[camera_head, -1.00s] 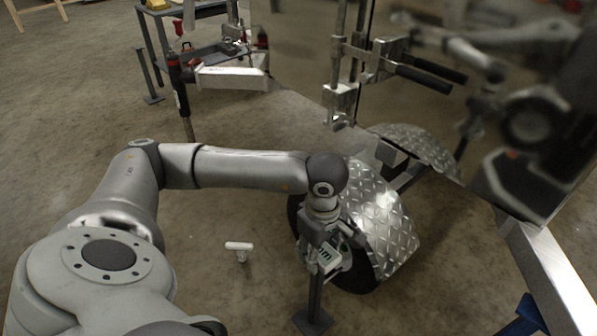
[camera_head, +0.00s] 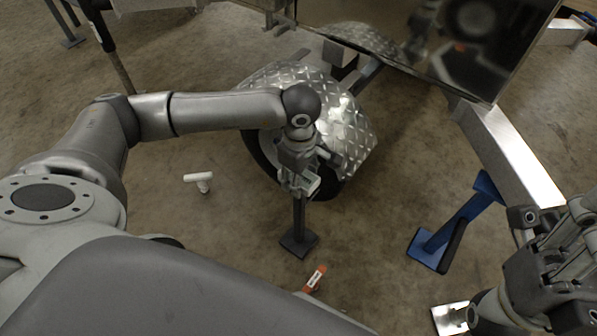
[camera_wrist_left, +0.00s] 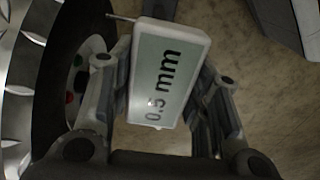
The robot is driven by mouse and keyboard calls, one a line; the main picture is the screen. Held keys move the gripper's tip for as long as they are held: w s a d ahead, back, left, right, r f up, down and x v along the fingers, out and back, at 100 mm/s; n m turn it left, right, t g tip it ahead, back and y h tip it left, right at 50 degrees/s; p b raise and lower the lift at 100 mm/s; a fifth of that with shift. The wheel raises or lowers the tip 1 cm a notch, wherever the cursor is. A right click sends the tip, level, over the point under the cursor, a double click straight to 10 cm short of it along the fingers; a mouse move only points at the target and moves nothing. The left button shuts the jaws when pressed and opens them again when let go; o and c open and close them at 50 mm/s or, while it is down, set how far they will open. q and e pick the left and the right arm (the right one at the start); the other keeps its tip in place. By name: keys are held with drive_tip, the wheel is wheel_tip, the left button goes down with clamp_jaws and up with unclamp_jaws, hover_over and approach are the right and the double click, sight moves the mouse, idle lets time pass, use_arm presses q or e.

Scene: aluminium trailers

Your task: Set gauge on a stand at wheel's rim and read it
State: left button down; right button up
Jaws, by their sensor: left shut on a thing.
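The gauge (camera_head: 306,180) is a pale box with a display, and in the left wrist view its screen (camera_wrist_left: 163,75) reads 0.5 mm. My left gripper (camera_head: 300,177) is shut on it. A thin probe (camera_wrist_left: 120,17) sticks out toward the wheel; whether its tip touches is unclear. The dark stand (camera_head: 299,235) is upright on the floor, its post rising to just below the gauge; the join is hidden. The wheel's black tyre (camera_head: 261,150) shows under a diamond-plate fender, with coloured dots by its hub (camera_wrist_left: 78,75). My right gripper (camera_head: 530,258) is at the lower right, its finger gap unclear.
A blue chock-like support (camera_head: 455,225) stands right of the wheel, below the trailer's aluminium beam (camera_head: 515,155). An orange-red tool (camera_head: 316,278) lies in front of the stand. Floor between these is mostly clear.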

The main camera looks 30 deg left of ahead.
use_arm(q)
drive_tip(key=shift+w+d+r, duration=0.1)
drive_tip(key=shift+w+r, duration=0.05)
drive_tip(key=shift+r, duration=0.05)
drive_tip(key=shift+f, duration=0.1)
drive_tip(key=c, duration=1.2)
unclamp_jaws()
drive_tip(key=shift+f, duration=0.2)
drive_tip(key=o, duration=0.4)
drive_tip(key=shift+r, duration=0.1)
